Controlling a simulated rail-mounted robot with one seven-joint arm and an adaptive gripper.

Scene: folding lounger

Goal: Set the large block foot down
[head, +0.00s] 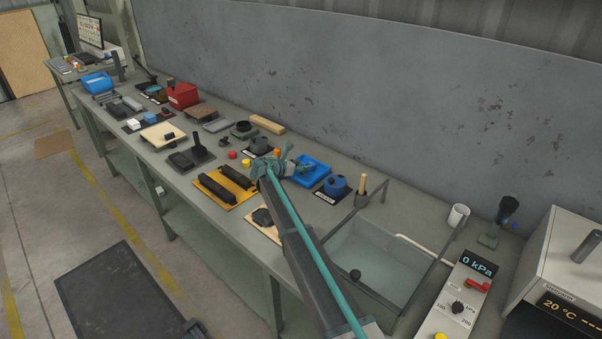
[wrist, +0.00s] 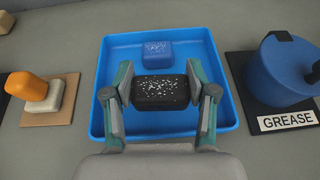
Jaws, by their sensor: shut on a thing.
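My gripper (wrist: 162,92) is shut on a black block (wrist: 161,92) with white speckles, probably the large block foot. One finger presses on each side of the block. In the wrist view the block appears over the blue tray (wrist: 221,110); I cannot tell whether it touches the tray floor. A smaller-looking blue speckled block (wrist: 157,50) sits in the tray near its far wall. In the head view my gripper (head: 284,166) is at the left side of the blue tray (head: 322,178), and the held block cannot be made out.
A blue pot (wrist: 280,72) on a black mat labelled GREASE stands right of the tray. An orange-topped pale piece (wrist: 40,92) on a brown pad is to the left. In the head view, a clear-walled basin (head: 375,262) lies nearer on the bench's right.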

